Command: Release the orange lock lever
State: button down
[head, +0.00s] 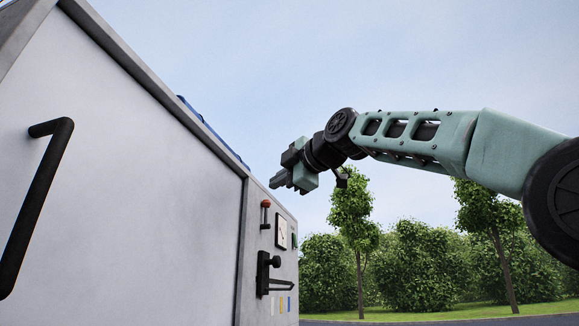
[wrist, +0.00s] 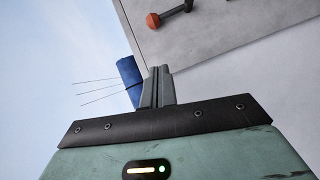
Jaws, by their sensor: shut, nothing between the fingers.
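The lock lever (head: 266,208) has an orange-red knob on a dark stem and sits on the cart's grey side panel, with the knob at the top in the head view. In the wrist view the lever (wrist: 154,20) shows at the top, its knob at the left end of the stem. My gripper (head: 273,183) is shut and empty. It is in the air above the lever in the head view, apart from it. In the wrist view the shut fingers (wrist: 158,74) point up the picture, below the lever, with a gap between.
The panel also holds a gauge (head: 281,231) and a black handle with a knob (head: 266,270) below the lever. A big black door handle (head: 38,195) juts out at the left. A blue roll (wrist: 130,76) lies along the cart's top edge. Open air surrounds my arm.

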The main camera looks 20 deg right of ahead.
aim_at(266, 211)
jog(key=p+x, duration=0.1)
jog(key=x, duration=0.2)
jog(key=shift+w+a+r+p, duration=0.1)
jog(key=shift+w+r+p, duration=0.1)
jog(key=shift+w+p, duration=0.2)
jog(key=w, duration=0.1)
jog(key=w+d+p, duration=0.1)
jog(key=w+f, duration=0.1)
jog(key=shift+w+d+f+p, duration=0.1)
jog(key=shift+w+d+p, duration=0.15)
jog(key=shift+w+p, duration=0.1)
